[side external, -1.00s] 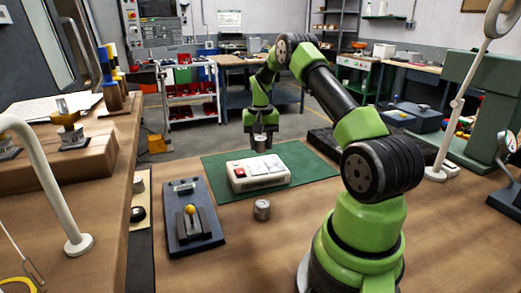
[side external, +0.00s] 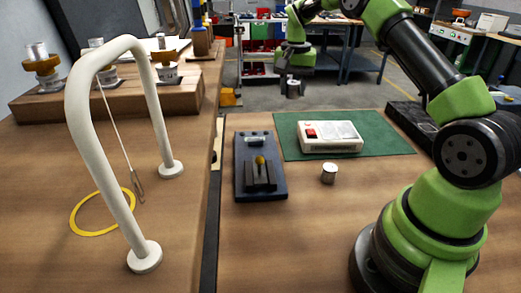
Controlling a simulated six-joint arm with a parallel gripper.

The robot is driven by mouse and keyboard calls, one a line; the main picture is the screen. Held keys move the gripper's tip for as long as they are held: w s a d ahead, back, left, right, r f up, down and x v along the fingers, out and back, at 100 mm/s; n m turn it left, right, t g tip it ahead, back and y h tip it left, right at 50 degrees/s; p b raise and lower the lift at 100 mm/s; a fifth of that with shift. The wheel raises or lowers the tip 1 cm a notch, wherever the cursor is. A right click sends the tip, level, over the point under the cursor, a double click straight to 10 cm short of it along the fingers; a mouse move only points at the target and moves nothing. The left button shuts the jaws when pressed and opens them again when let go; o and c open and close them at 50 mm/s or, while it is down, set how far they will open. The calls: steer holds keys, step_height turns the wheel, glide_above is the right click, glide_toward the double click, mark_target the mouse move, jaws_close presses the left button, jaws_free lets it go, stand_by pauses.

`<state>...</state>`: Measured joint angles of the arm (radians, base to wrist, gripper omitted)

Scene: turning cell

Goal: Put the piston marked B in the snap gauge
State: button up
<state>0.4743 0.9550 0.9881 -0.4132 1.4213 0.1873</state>
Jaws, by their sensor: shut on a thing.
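My gripper (side external: 293,82) hangs at the back, above and behind the green mat's left part, small in the view. It is shut on a grey metal piston (side external: 293,90); its marking cannot be read. Another metal piston (side external: 329,173) stands upright on the wooden table in front of the mat, with no letter legible. A dark base plate (side external: 243,188) with a grey block and yellow knob (side external: 260,160) lies left of that piston; it may be the snap gauge, but I cannot be sure.
A white box with a red button (side external: 330,146) sits on the green mat (side external: 385,143). At left are a bent white tube (side external: 83,150), a yellow ring (side external: 82,225) and a wooden block (side external: 105,100) bearing metal parts on stands.

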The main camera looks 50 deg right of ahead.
step_height(320, 180, up, 4)
glide_above(256, 153)
step_height(256, 153, down, 18)
steer(key=shift+r, duration=0.1)
steer(key=o, duration=1)
steer(key=shift+c, duration=0.2)
